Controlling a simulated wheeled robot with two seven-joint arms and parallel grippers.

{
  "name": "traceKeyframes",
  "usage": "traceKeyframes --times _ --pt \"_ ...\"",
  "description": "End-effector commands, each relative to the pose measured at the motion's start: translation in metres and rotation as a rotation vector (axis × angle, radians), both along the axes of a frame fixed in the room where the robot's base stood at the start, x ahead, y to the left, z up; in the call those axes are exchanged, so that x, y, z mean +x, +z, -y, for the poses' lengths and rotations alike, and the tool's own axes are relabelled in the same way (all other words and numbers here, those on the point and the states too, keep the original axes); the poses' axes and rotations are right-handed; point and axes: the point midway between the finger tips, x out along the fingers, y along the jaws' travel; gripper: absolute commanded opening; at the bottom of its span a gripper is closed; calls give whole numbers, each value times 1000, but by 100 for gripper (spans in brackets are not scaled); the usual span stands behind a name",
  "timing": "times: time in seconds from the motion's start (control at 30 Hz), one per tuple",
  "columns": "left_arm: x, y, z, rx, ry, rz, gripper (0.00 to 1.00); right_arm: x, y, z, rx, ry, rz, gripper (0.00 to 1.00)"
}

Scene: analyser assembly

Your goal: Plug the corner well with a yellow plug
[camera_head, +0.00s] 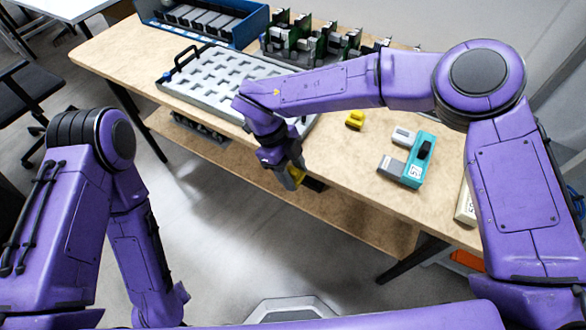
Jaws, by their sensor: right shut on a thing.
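A light grey tray (172,84) with rows of wells and a dark handle lies on the wooden table. My right arm crosses in front of it and hides part of its right side, so I cannot see all its corners. My right gripper (291,178) is at the table's front edge, in front of the tray, shut on a yellow plug (298,172), which shows only in part. Another yellow plug (355,120) lies on the table to the right of the tray. My left arm hangs down at the left; its gripper is not visible.
A teal and grey device (417,160) lies at the right of the table (345,165). A blue bin (240,32) and a rack of green boards (300,40) stand at the back. Bare tabletop lies around the loose yellow plug.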

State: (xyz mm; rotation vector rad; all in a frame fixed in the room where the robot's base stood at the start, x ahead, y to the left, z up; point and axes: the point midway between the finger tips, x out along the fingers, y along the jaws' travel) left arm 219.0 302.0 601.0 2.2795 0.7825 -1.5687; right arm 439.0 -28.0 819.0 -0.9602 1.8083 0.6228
Motion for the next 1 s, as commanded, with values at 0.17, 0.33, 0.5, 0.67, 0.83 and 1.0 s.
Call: traceKeyframes --times 0.17,0.33,0.5,0.67,0.83,1.0 --pt "0 0 0 0 0 0 38 0 0 0 0 0 0 67" --pt "0 0 0 0 0 0 38 0 0 0 0 0 0 78" --pt "0 0 0 0 0 0 38 1 2 -1 -1 -1 1 78" --pt "0 -2 0 0 0 0 38 7 25 -10 0 0 5 78" --pt "0 -2 0 0 0 0 38 17 63 -24 -1 -1 5 78" --pt "0 -1 0 0 0 0 38 23 89 -34 0 0 2 78"
